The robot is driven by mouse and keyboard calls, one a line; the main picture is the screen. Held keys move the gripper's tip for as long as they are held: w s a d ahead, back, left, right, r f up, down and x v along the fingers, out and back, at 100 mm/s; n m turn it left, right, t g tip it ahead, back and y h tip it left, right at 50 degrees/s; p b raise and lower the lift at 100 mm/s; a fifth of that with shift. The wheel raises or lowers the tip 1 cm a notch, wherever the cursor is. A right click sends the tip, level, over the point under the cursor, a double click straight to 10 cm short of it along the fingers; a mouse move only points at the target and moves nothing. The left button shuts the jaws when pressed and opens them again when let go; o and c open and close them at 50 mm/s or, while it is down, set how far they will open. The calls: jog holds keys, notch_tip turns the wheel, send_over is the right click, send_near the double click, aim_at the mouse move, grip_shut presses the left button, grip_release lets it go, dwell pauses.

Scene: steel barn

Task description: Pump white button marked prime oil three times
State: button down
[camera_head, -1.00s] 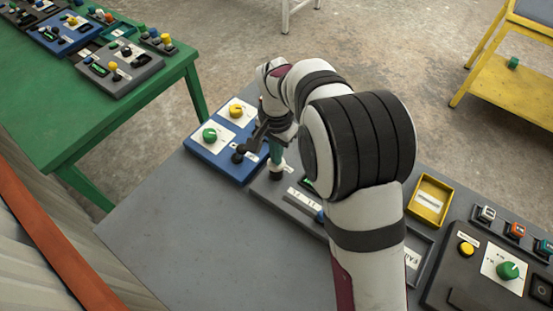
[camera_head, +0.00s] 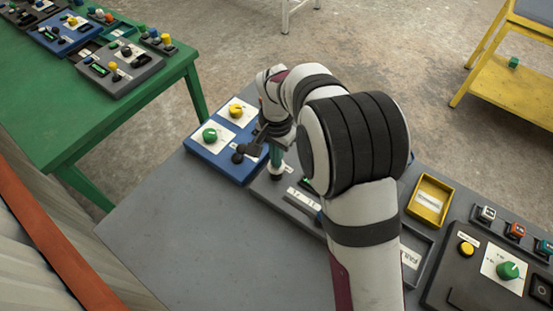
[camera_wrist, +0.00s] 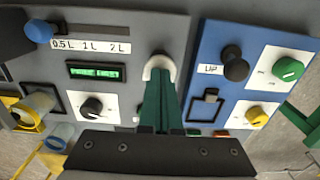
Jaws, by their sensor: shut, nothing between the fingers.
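In the wrist view, the white button (camera_wrist: 159,62) sits near the right edge of a grey panel (camera_wrist: 125,38). The green fingers of my gripper (camera_wrist: 158,85) are shut, with nothing between them. Their tips overlap the white button in this view and appear to be at its top. In the head view, my gripper (camera_head: 276,157) points down over the same grey panel (camera_head: 262,190), and the white button is mostly hidden at the fingertips. A small lit display (camera_wrist: 95,71) is on the panel; its text is hard to read. No readable prime oil marking shows beside the button.
A blue panel (camera_head: 215,158) adjoins the grey one, with green and yellow knobs and a black lever (camera_wrist: 235,65) close to the fingers. The grey panel also has a black knob (camera_wrist: 92,107). A yellow tray (camera_head: 428,201) lies to the right. The table's left front is clear.

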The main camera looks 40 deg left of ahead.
notch_tip(320, 180, up, 7)
jog(key=shift+r, duration=0.2)
dwell(0.3)
dwell(0.6)
jog(key=s+d+r+m+y, duration=0.15)
jog(key=d+r, duration=0.25)
jog(key=d, duration=0.8)
jog(key=s+d+r+m+h, duration=0.1)
jog(key=s+d+r+m, duration=0.2)
jog(key=d, duration=0.8)
jog(key=s+d+f+m+y, duration=0.1)
jog(key=s+d, duration=0.7)
jog(key=s, duration=0.4)
jog(key=shift+s+f, duration=0.2)
jog(key=shift+s, duration=0.15)
